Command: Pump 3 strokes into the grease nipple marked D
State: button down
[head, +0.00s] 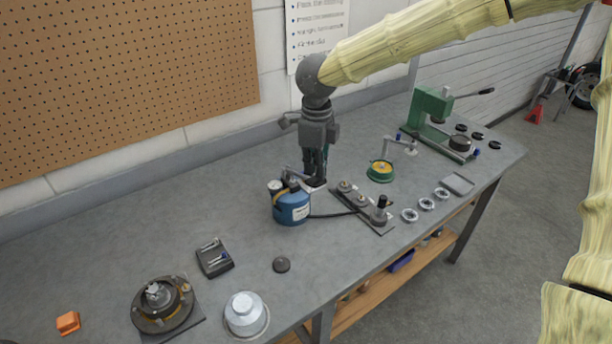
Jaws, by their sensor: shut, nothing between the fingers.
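The blue grease pump (290,208) stands upright on the bench near the middle, with a grey head and lever on top. A dark hose (330,215) runs from it to the right, towards a dark flat bar (363,208) carrying several small fittings. A black upright piece (382,202) stands at the bar's right end. The letters on the bar are too small to read, so I cannot tell which nipple is D. My gripper (316,181) points down, shut and empty, just right of and behind the pump's top. I cannot tell whether it touches the lever.
A green press (432,118), a green-rimmed yellow dial (380,171) and several metal rings (427,204) lie right. A hub on a plate (163,304), a silver cup (246,314), a dark tray (214,257) and an orange block (67,322) lie left. The back bench middle is clear.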

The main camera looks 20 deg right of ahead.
aim_at(319, 180)
jog(key=shift+s+f, duration=0.1)
jog(key=shift+f, duration=0.2)
jog(key=shift+s+d+f, duration=0.1)
jog(key=shift+s+f, duration=0.05)
jog(key=shift+f, duration=0.35)
jog(key=shift+s+d+f, duration=0.1)
jog(key=shift+s+f, duration=0.05)
jog(key=shift+f, duration=0.35)
jog(key=shift+s+f+b, duration=0.25)
jog(key=shift+f+b, duration=0.05)
jog(key=shift+f, duration=0.9)
